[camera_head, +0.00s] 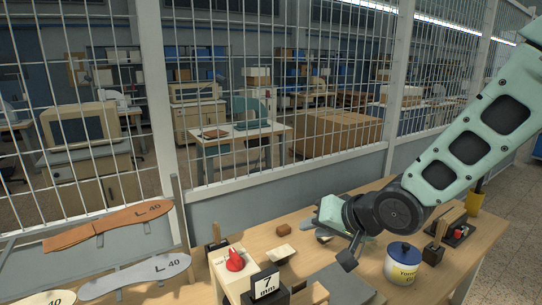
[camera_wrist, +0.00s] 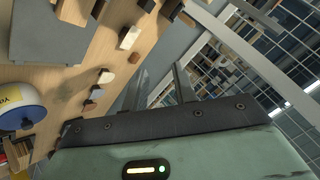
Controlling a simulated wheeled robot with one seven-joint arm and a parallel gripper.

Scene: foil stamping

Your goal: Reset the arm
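My arm reaches in from the right in the head view, over the work table (camera_head: 300,250). The green hand is folded away from the camera behind the dark wrist joint, so its fingers are hidden there. In the wrist view my gripper (camera_wrist: 158,80) shows two grey fingers standing apart, with nothing between them. Its green body with a small lit panel fills the bottom of that view. The gripper is tilted, with table items to its left and the mesh fence to its right.
A wire mesh fence (camera_head: 280,150) runs behind. Shoe-sole templates (camera_head: 135,275) are at left.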

